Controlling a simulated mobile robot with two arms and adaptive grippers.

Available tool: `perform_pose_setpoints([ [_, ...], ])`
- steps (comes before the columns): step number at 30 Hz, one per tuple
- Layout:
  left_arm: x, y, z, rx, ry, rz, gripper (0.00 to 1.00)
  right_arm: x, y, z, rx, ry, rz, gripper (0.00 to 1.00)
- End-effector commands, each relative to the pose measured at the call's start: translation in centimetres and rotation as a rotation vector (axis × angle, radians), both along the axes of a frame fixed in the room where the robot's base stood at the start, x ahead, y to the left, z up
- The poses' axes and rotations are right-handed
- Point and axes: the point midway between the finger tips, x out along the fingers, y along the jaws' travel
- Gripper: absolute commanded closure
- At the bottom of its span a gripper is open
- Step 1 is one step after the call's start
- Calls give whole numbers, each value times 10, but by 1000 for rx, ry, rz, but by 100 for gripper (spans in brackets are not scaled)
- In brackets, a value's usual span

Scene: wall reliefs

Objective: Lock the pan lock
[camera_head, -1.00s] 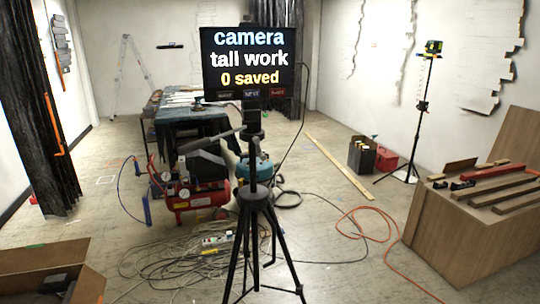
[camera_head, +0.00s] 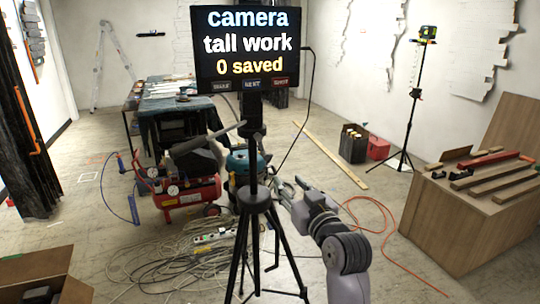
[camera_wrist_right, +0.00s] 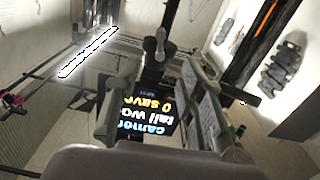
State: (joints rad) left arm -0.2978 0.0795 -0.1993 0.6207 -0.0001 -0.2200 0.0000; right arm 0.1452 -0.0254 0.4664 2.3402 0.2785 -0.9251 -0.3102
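A camera tripod (camera_head: 258,200) stands in the middle of the head view. Its head (camera_head: 253,131) carries a dark screen (camera_head: 246,42) reading "camera tall work 0 saved", and a handle (camera_head: 208,138) reaches down to the left. I cannot make out which small part is the pan lock. My right gripper (camera_head: 286,187) is just right of the tripod column, below the head, apart from it in that view. In the right wrist view my gripper (camera_wrist_right: 160,118) has its fingers wide apart and empty, with the upside-down screen (camera_wrist_right: 147,116) showing between them. My left gripper is not in view.
A wooden crate (camera_head: 470,220) stands at right, and a laser tripod (camera_head: 409,125) behind. An open cardboard box (camera_head: 50,280) is at lower left.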

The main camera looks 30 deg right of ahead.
Motion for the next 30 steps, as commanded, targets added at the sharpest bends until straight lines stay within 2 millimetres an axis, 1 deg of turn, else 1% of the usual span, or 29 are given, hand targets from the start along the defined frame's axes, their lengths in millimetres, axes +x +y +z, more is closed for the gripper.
perform_pose_setpoints([
  [5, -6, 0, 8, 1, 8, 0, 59, 27, -6, 2, 3, 1, 2, 64],
  [8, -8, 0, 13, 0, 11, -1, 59, 47, -10, 2, 3, 1, 2, 64],
  [12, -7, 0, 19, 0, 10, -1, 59, 75, -17, 2, 3, 1, 2, 64],
  [21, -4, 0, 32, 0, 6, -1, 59, 128, -30, 2, 3, 1, 2, 64],
  [24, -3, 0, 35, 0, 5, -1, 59, 142, -34, 1, 2, 2, 1, 64],
  [30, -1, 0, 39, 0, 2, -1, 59, 160, -38, 0, 1, 3, 1, 64],
])
